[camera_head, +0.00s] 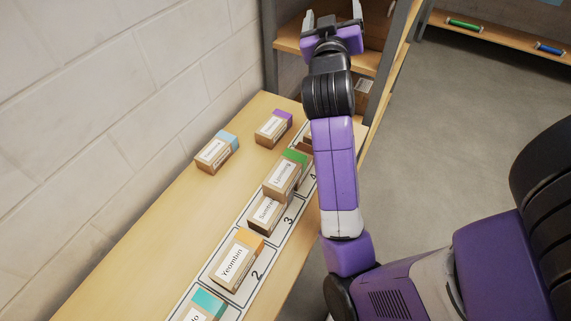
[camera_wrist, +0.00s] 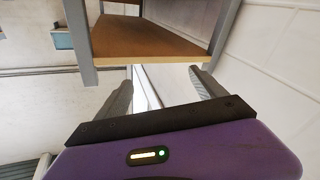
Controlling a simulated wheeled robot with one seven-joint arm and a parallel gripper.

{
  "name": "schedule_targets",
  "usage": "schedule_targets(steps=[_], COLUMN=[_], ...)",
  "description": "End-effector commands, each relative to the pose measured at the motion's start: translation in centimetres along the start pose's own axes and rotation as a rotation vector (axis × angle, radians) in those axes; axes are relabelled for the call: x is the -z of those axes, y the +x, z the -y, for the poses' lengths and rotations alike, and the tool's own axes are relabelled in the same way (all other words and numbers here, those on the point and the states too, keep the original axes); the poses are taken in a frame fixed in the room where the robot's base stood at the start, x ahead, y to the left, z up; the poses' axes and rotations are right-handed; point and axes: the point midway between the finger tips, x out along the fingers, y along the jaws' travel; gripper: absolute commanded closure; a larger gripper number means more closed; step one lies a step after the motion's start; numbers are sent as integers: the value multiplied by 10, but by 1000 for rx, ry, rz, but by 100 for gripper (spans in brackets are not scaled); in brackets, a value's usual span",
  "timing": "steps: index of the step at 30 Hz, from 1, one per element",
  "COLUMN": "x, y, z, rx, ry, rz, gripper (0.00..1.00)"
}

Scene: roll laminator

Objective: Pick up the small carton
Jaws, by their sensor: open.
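Several small labelled cartons lie on the wooden table in the head view; which one the task means I cannot tell. A blue-ended carton (camera_head: 213,154) and a purple-ended carton (camera_head: 271,128) lie near the wall. An orange-ended carton (camera_head: 236,262) lies by number 2, and a teal-ended one (camera_head: 205,304) is cut off below. Another carton (camera_head: 307,136) is partly hidden by my arm. My gripper (camera_head: 334,24) is open and empty, beyond the table, before the shelf. No carton shows between its fingers (camera_wrist: 161,80).
A shelf unit (camera_head: 287,45) with grey posts stands at the table's far end; its board (camera_wrist: 150,38) fills the upper wrist view. A white brick wall (camera_head: 110,90) runs along the left. A low shelf (camera_head: 500,42) holds green and blue items. Grey floor is clear at right.

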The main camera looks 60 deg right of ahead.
Motion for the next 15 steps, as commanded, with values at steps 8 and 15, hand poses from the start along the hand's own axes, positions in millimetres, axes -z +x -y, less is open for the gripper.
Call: schedule_targets(steps=[8, 15], x=[-56, -124], y=[4, -52], z=[-31, 5], rx=[-181, -213], ry=[219, 389], rz=[414, 857], gripper=[20, 20])
